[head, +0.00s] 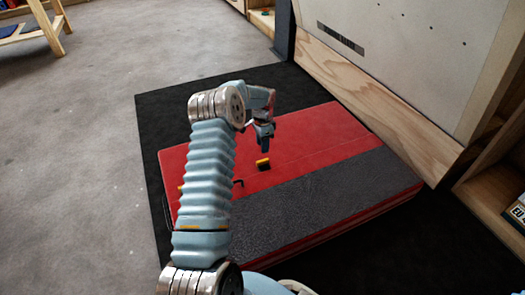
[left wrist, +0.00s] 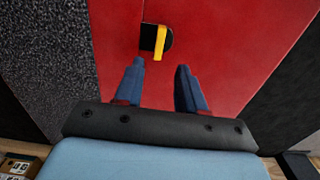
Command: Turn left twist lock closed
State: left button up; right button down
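A twist lock (head: 262,164) with a black base and yellow lever sits on the red pad (head: 310,135). In the left wrist view the same kind of lock (left wrist: 149,37) shows, its yellow lever (left wrist: 160,43) roughly in line with the pad's seam. My left gripper (head: 265,147) hangs just above and beside this lock. Its two blue fingers (left wrist: 160,68) are apart with nothing between them, and the lock shows beyond their tips. A second yellow bit (head: 181,187) shows at the pad's left, partly hidden by my arm. My right gripper is not in view.
The pad has a grey textured strip (head: 330,200) and lies on a black mat (head: 160,120). A wooden-framed board (head: 400,50) stands behind it. Wooden shelving (head: 495,190) is at the right. A small dark hook-like part (head: 239,183) shows beside my arm.

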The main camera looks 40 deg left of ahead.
pick_arm(q)
notch_tip(320, 180, up, 5)
jog(key=shift+r+p, duration=0.15)
jog(key=shift+p, duration=0.25)
